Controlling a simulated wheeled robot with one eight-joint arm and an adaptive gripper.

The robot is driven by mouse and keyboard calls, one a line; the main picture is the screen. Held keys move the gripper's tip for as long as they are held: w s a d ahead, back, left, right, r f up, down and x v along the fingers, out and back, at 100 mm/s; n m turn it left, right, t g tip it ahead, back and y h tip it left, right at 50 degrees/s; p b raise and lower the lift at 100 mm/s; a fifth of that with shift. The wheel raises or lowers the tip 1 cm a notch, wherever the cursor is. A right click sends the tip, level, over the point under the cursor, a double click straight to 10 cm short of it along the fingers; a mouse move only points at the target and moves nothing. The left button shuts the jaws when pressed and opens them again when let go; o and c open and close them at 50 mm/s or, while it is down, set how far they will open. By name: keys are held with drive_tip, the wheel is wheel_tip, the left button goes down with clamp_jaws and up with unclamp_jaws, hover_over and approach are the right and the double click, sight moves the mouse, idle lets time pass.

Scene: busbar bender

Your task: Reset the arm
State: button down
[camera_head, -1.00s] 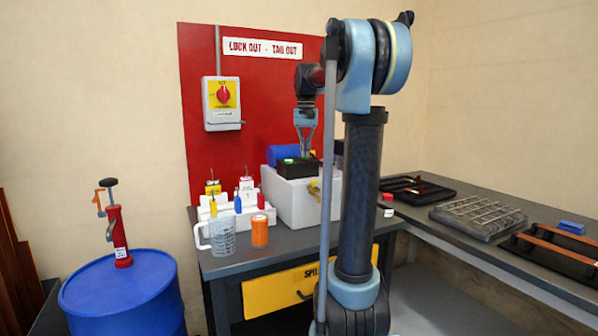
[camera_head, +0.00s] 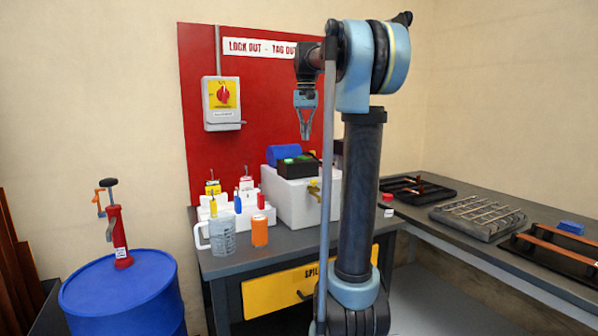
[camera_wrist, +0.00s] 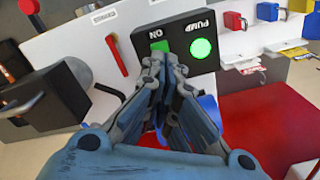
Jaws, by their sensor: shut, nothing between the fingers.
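My gripper (camera_head: 305,130) hangs pointing down above the white machine box (camera_head: 291,206) on the bench. Its fingers are together and empty, and it is apart from the box. In the wrist view my gripper (camera_wrist: 165,75) covers part of the black pump panel. That pump panel (camera_wrist: 178,42) has a green "ON" button and a round lit green light (camera_wrist: 201,48). The panel (camera_head: 297,168) also shows on top of the box in the head view, beside a blue cylinder (camera_head: 284,153).
A clear measuring jug (camera_head: 222,236), an orange container (camera_head: 260,230) and a white holder with padlocks stand at the bench front. A blue drum (camera_head: 122,295) with a red hand pump is at left. Black trays (camera_head: 415,188) lie on the right bench. A red lockout board is behind.

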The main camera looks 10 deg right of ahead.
drive_tip(key=shift+r, duration=0.25)
drive_tip(key=s+f+n+t, duration=0.2)
drive_tip(key=s+f, duration=3.3)
drive_tip(key=f, duration=0.2)
drive_tip(key=shift+d+f+n, duration=0.25)
drive_tip(key=shift+d+n, duration=0.05)
drive_tip(key=shift+d, duration=0.1)
drive_tip(key=w+a+r+n+g, duration=0.1)
drive_tip(key=w+r+n, duration=0.9)
drive_tip(key=w+r, duration=0.8)
drive_tip(key=w+a+r+n+g, duration=0.1)
drive_tip(key=w+r+n, duration=1)
drive_tip(key=w+r, duration=0.7)
wheel_tip(320, 180, up, 9)
drive_tip(key=shift+w+a, duration=0.35)
drive_tip(key=shift+w, duration=0.05)
